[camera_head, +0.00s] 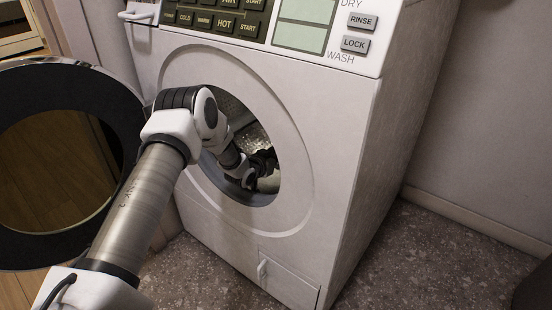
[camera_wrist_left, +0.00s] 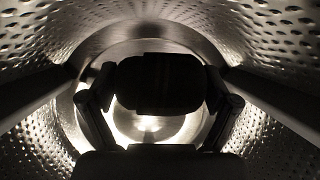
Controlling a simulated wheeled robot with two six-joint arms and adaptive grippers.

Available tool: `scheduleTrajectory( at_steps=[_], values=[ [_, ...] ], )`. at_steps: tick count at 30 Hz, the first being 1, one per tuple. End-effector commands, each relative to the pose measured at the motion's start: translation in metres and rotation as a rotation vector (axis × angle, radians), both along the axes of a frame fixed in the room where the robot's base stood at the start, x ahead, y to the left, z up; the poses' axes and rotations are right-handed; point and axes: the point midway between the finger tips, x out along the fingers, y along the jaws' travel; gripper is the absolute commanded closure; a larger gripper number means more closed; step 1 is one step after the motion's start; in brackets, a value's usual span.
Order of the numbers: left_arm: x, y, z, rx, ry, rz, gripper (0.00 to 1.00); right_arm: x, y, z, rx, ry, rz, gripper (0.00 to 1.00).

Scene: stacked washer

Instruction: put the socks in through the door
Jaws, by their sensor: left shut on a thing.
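The white washer (camera_head: 285,250) stands in the middle of the head view with its round opening facing me. Its round door (camera_head: 65,68), with a dark ring and a see-through middle, hangs wide open at the left. My left arm reaches through the opening, and my left gripper (camera_head: 264,163) is inside the metal drum (camera_wrist_left: 270,40). In the left wrist view the gripper is shut on a dark rounded bundle, which looks like the socks (camera_wrist_left: 160,82). The bundle is in shadow, and its detail cannot be made out. It hangs in front of the drum's bright back wall. My right gripper is not in view.
A control panel (camera_head: 300,38) with buttons sits above the opening. A small hatch (camera_head: 285,280) is low on the washer's front. Speckled floor (camera_head: 420,260) is clear at the right.

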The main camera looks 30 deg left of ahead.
Motion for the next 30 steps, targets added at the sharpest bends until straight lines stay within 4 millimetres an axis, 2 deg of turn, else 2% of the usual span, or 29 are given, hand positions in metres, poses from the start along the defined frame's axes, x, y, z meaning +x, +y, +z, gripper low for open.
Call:
scheduleTrajectory(
  at_steps=[9,10,11,22,26,30],
  values=[
    [0.0,0.0,-0.004,0.0,0.0,0.0,0.44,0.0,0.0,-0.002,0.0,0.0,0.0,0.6],
    [0.0,0.0,-0.004,0.0,0.0,0.0,0.02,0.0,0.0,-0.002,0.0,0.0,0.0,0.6],
    [0.0,0.0,-0.004,0.0,0.0,0.0,0.0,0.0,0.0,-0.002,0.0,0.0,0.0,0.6],
    [0.0,0.0,0.0,-0.001,-0.001,0.0,0.0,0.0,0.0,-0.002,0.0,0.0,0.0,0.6],
    [0.001,0.0,0.02,-0.002,-0.003,0.001,0.0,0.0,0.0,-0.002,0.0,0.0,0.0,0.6],
    [0.0,0.0,0.054,-0.003,-0.004,0.001,0.0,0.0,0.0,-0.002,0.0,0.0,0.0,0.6]
  ],
)
